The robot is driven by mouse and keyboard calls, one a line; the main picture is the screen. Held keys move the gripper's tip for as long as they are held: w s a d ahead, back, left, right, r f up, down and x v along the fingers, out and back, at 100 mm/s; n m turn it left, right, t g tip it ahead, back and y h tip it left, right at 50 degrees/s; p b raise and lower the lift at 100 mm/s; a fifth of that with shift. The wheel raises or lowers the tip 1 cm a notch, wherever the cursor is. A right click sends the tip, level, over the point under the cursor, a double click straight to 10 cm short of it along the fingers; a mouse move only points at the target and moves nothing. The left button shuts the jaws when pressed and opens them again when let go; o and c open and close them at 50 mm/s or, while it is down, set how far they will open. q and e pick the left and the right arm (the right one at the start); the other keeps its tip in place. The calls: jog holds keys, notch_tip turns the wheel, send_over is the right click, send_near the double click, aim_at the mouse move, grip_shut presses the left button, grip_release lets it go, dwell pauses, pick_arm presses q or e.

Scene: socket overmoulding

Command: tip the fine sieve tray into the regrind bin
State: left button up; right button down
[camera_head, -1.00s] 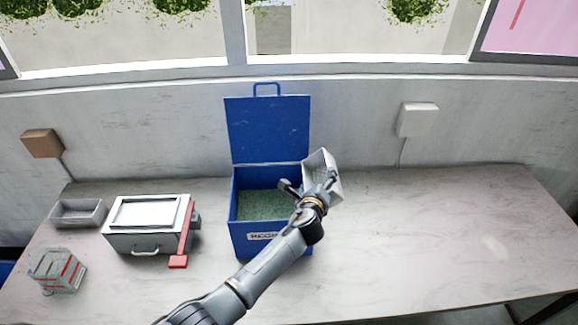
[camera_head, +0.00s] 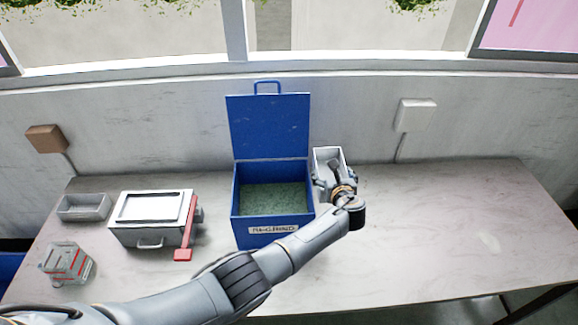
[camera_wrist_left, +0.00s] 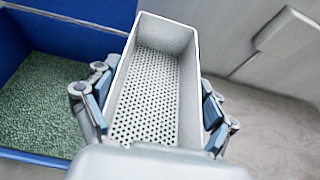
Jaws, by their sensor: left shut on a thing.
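The fine sieve tray (camera_head: 329,154) is a grey, open-topped tray just right of the blue regrind bin (camera_head: 273,237). In the left wrist view the tray (camera_wrist_left: 147,95) looks roughly upright, with a perforated floor and nothing visible in it. My left gripper (camera_head: 335,178) is shut on it, with fingers along both long sides. The bin's lid (camera_head: 268,127) stands open at the back. Green granules (camera_head: 275,199) cover the bin's inside, and they also show in the left wrist view (camera_wrist_left: 45,105). My right gripper is not in view.
A white-topped grey box (camera_head: 150,232) with a red lever (camera_head: 187,225) stands left of the bin. Another grey tray (camera_head: 84,208) and a small red-striped grey box (camera_head: 67,262) are at the far left. The table (camera_head: 450,235) is clear on the right.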

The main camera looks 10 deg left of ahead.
pick_arm(q)
jog(key=shift+a+r, duration=0.1)
jog(key=shift+r, duration=0.05)
notch_tip(320, 180, up, 4)
jog(key=p, duration=0.4)
dwell(0.3)
jog(key=shift+s+f+b, duration=0.2)
jog(key=shift+b, duration=0.1)
jog(key=s+a+r+n+y+b, duration=0.1)
jog(key=s+a+b, duration=0.3)
jog(key=s, duration=0.6)
jog(key=s+a+r+y+b, duration=0.1)
jog(key=s+a+r+b, duration=0.1)
jog(key=s+a+b, duration=0.2)
jog(key=s+a+r+n+g+y+b, duration=0.1)
jog(key=s+a+b, duration=0.3)
jog(key=s+a, duration=0.5)
jog(key=s+r, duration=0.1)
jog(key=s, duration=0.5)
jog(key=shift+s+r+n, duration=0.15)
jog(key=shift+s+n, duration=0.15)
